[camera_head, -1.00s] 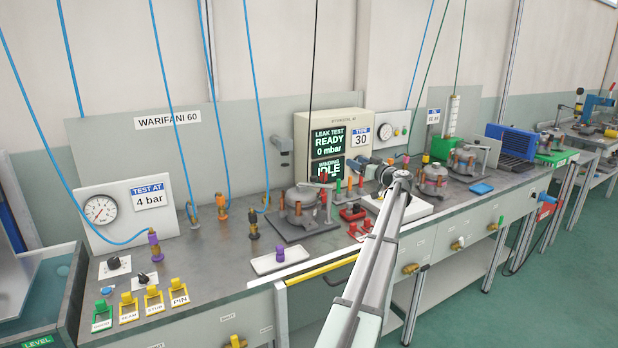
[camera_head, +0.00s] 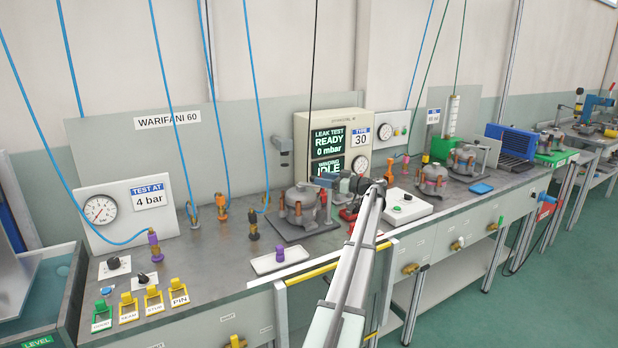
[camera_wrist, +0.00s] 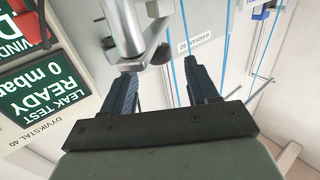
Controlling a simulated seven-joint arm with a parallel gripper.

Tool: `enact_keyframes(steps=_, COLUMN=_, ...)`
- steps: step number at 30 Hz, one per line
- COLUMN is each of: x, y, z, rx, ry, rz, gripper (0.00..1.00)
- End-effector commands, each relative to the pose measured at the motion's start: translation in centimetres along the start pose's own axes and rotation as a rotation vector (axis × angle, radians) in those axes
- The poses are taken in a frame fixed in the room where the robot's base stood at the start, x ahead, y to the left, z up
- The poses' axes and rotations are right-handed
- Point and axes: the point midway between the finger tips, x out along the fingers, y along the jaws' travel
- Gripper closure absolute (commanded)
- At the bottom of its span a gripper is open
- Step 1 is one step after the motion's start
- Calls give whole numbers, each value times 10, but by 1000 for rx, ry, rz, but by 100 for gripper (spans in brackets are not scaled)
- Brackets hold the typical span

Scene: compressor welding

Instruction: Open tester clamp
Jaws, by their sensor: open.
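The tester (camera_head: 340,140) is a cream cabinet with a screen reading LEAK TEST READY, 0 mbar. A grey clamp-like arm (camera_head: 281,138) stands at its left, above a grey compressor (camera_head: 301,200) on a dark plate (camera_head: 288,229). I cannot tell whether the clamp is open or shut. My gripper (camera_head: 342,184) is just right of the compressor, in front of the tester. In the wrist view my gripper (camera_wrist: 162,85) is open, its two dark fingers apart with nothing between them. A pale grey metal part (camera_wrist: 132,35) shows close beyond the left finger; its lower end is near that fingertip.
A white tray (camera_head: 265,264) with a purple fitting lies in front of the plate. A white box with a green button (camera_head: 405,205) stands right of my arm. Blue hoses hang at the left. Bare bench top lies left of the tray.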

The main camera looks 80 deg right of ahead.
Motion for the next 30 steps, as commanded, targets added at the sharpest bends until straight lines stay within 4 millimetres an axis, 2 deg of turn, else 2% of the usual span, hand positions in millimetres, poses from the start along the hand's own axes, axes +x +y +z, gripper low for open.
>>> enact_keyframes(steps=6, x=37, y=0, z=0, rx=0, ry=0, rz=0, gripper=41)
enact_keyframes(steps=12, x=60, y=0, z=0, rx=0, ry=0, rz=1, gripper=41)
enact_keyframes(steps=18, x=68, y=0, z=0, rx=0, ry=0, rz=3, gripper=41)
enact_keyframes(steps=26, x=69, y=0, z=0, rx=0, ry=0, rz=3, gripper=41)
enact_keyframes(steps=30, x=69, y=0, z=0, rx=0, ry=0, rz=3, gripper=52)
